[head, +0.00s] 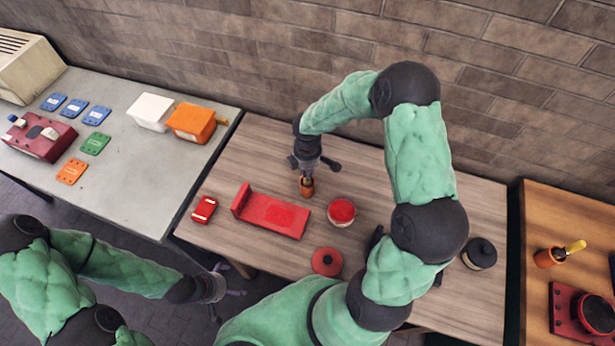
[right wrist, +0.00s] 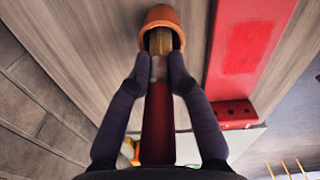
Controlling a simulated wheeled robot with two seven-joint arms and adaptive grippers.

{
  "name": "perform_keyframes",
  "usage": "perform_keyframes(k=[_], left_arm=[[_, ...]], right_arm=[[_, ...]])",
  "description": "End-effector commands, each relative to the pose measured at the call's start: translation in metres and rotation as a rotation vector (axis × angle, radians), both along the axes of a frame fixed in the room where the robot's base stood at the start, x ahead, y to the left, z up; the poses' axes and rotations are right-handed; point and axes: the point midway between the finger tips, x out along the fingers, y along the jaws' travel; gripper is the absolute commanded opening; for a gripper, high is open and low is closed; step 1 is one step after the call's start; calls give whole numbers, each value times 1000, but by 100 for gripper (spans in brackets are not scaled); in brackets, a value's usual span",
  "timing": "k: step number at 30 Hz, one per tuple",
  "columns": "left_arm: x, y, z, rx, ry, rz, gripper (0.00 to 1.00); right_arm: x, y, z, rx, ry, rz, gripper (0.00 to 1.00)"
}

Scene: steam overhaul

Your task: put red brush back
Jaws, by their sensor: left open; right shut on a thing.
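The red brush (right wrist: 158,125) is held between the fingers of my right gripper (right wrist: 158,70), which is shut on it near its metal collar. Its tan bristle end reaches into the mouth of a small terracotta pot (right wrist: 157,15). In the head view that pot (head: 307,188) stands on the wooden table, directly under my right gripper (head: 307,174). The brush is mostly hidden by the gripper there. I cannot tell whether the bristles touch the pot's bottom. My left gripper (head: 226,284) is open and empty, off the front edge of the table.
A red L-shaped stand (head: 270,215), open red tin (head: 341,211), red lid (head: 326,262) and small red box (head: 204,209) lie around the pot. A black jar (head: 479,253) stands right. Another pot (head: 544,258) with a yellow-handled tool is on the right table.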

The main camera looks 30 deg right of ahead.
Motion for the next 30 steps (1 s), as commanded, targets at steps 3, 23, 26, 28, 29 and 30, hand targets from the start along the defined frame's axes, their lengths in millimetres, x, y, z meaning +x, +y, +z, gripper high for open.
perform_keyframes(k=[3,23,26,28,29,30], left_arm=[[0,0,-4,0,0,0,100],[0,0,-8,0,1,0,100],[0,0,-8,0,1,0,100],[0,0,-8,0,0,0,100],[0,0,-8,0,0,0,100],[0,0,-7,0,0,0,100]], right_arm=[[-1,0,-18,1,4,-1,0],[0,0,-33,0,1,-1,44],[0,0,-33,0,1,-1,44],[0,0,-33,0,1,-1,44],[0,0,-33,0,1,-1,44],[0,0,-33,0,1,-1,44]])
